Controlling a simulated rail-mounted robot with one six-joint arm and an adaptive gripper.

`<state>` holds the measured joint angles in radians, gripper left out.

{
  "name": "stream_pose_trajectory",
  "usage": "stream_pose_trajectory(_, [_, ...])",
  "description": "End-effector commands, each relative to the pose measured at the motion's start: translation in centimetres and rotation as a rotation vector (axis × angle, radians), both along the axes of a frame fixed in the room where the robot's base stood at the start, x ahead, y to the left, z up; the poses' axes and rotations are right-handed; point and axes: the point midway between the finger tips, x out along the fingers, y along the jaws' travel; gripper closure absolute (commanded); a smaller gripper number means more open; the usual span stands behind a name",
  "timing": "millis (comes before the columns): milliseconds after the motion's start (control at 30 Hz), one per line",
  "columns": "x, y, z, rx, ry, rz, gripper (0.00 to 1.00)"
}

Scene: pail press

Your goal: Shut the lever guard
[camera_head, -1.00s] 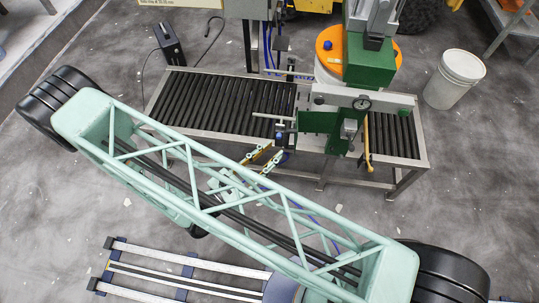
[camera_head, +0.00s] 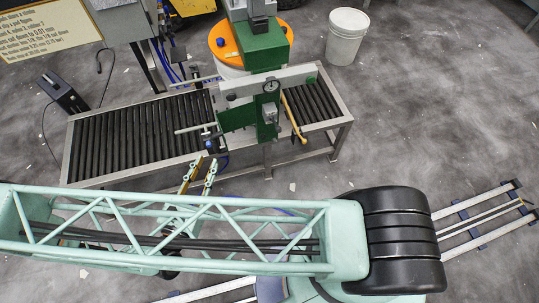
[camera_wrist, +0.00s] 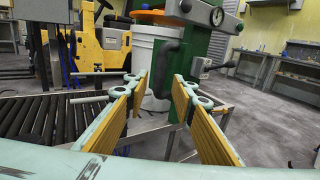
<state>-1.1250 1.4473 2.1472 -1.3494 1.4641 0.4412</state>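The green press (camera_head: 265,60) stands over the roller conveyor, with a pale crossbar and a round gauge (camera_head: 270,86) on its front. A green plate (camera_head: 237,117) sits at the press's left front and may be the lever guard; I cannot tell for sure. A yellow lever (camera_head: 294,118) hangs at the right of the press. In the wrist view a dark bent handle (camera_wrist: 166,62) shows beyond the fingertips, in front of the green body. My gripper (camera_head: 204,164) is open and empty at the conveyor's front edge, left of the press; its spread fingers also show in the wrist view (camera_wrist: 158,84).
A white pail with an orange lid (camera_head: 220,42) stands behind the press. The roller conveyor (camera_head: 130,136) runs left, with thin rods (camera_head: 195,127) sticking out near my gripper. A white bucket (camera_head: 346,36) is on the floor at the back right.

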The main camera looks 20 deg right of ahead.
Motion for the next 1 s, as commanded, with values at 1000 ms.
stream_pose_trajectory(1000, [5.6, -4.7, 0.0, 0.0, 0.0, -0.002, 0.76])
